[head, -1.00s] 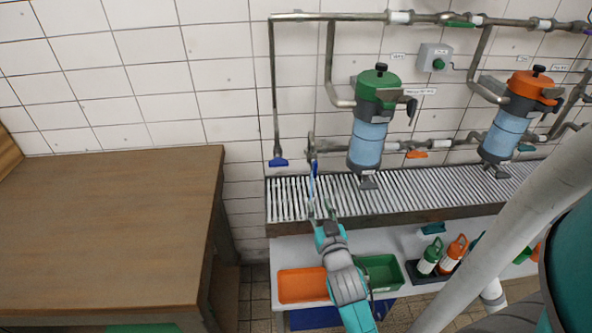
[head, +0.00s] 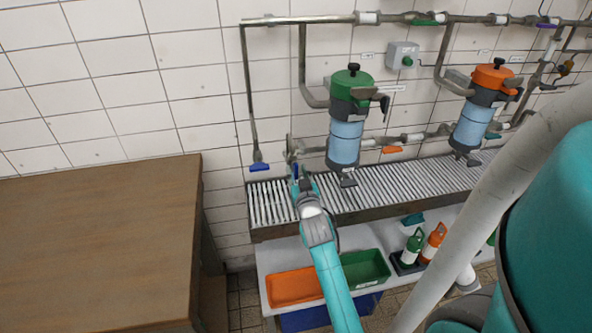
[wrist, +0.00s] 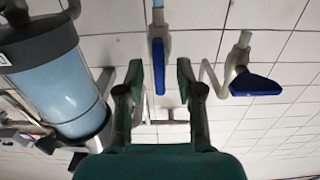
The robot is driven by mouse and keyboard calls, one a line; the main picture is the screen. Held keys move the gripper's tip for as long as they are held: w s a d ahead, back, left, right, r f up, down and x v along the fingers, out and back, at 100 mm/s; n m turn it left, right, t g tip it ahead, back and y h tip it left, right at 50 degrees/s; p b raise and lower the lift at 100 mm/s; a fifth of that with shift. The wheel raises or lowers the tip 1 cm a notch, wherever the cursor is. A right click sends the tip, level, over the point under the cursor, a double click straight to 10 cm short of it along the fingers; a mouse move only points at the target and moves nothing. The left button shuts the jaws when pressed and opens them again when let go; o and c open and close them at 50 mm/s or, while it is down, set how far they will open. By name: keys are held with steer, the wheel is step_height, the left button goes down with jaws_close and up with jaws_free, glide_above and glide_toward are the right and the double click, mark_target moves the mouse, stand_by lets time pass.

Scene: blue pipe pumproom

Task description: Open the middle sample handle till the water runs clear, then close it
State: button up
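My gripper (head: 303,182) is at the rack's left end, in front of the wall pipes. In the wrist view my gripper (wrist: 159,78) is open, one finger on each side of a long blue handle (wrist: 158,66). Contact between fingers and handle cannot be made out. In the head view this handle is mostly hidden by my gripper. A second blue handle (head: 259,167) hangs on a thin pipe to the left; it also shows at the right in the wrist view (wrist: 255,85). I cannot tell which handle is the middle one. No running water can be made out.
A green-topped filter (head: 346,140) stands close right of my gripper, also in the wrist view (wrist: 60,80). An orange-topped filter (head: 473,120) is farther right. A slatted drain rack (head: 390,193) runs below. A wooden table (head: 90,250) stands left. Orange (head: 293,287) and green (head: 365,268) trays sit underneath.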

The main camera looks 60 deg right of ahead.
steer(key=shift+w+d, duration=0.45)
steer(key=shift+d, duration=0.15)
steer(key=shift+c, duration=0.2)
jaws_close()
